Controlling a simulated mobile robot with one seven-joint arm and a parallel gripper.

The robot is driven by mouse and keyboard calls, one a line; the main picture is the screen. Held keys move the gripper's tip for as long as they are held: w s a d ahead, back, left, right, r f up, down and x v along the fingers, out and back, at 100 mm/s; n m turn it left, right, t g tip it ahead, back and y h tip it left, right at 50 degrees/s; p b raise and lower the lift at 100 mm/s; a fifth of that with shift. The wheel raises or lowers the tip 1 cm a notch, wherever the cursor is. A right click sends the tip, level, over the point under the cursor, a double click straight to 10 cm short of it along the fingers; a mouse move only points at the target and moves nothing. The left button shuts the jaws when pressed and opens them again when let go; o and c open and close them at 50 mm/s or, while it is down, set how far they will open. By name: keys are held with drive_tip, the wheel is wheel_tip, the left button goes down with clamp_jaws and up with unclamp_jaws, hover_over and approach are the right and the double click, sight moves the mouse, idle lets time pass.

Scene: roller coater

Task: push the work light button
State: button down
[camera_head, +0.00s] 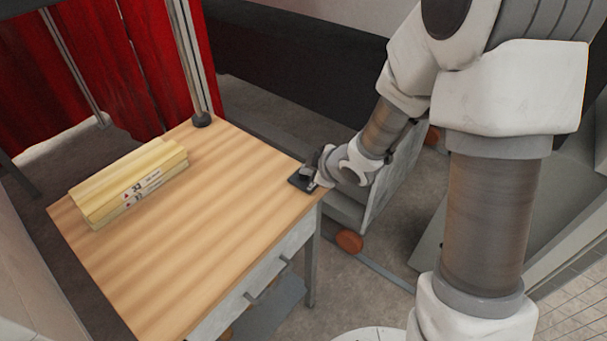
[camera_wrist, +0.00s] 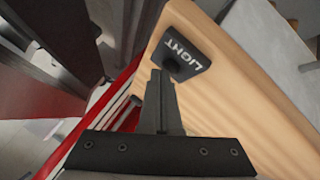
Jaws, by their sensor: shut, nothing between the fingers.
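The work light button panel (camera_head: 297,181) is a small dark plate at the right corner of the wooden table top. In the wrist view the panel (camera_wrist: 193,42) is dark grey with white lettering that seems to read "LIGHT". A darker round spot, perhaps the button (camera_wrist: 172,66), shows at its lower left edge, partly behind my fingers. My gripper (camera_wrist: 160,80) is shut and empty, with its fingertips at that edge of the panel. I cannot tell whether they touch it. In the head view my gripper (camera_head: 314,181) is right at the panel and partly covers it.
The wooden table (camera_head: 200,235) has a stack of yellow packages (camera_head: 130,183) at its left and drawers with handles at its front. A metal post (camera_head: 188,60) and red curtains (camera_head: 110,60) stand behind it. The middle of the table top is clear.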

sight(308, 178)
idle(0.3)
drive_tip(key=shift+r+p, duration=0.4)
wheel_tip(308, 178, up, 6)
drive_tip(key=p, duration=0.5)
idle(0.5)
